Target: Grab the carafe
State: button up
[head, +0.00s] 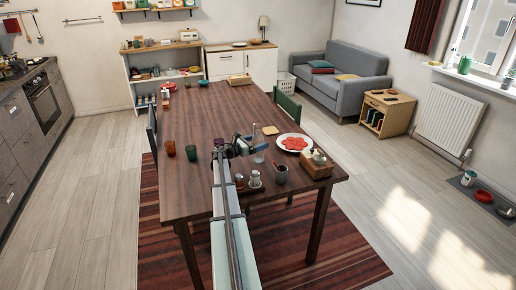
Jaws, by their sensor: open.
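A small clear glass vessel (259,157), which looks like the carafe, stands on the dark wooden table (210,115), near its middle. It is small and partly covered by my gripper, so its shape is hard to make out. My gripper (250,145) is open, at the end of my arm reaching in from the front edge of the picture. It is right at the glass vessel, by its upper part. I cannot tell whether the fingers are around it or beside it, or touching it.
A white plate (281,143) with red food, a wooden caddy (316,167), a dark mug (281,174) and small shakers (254,179) stand close on the right. An orange cup (170,148) and a green cup (191,152) stand left.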

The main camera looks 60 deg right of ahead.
jog(key=c, duration=1.3)
jog(key=shift+c, duration=0.3)
jog(key=shift+r, duration=0.15)
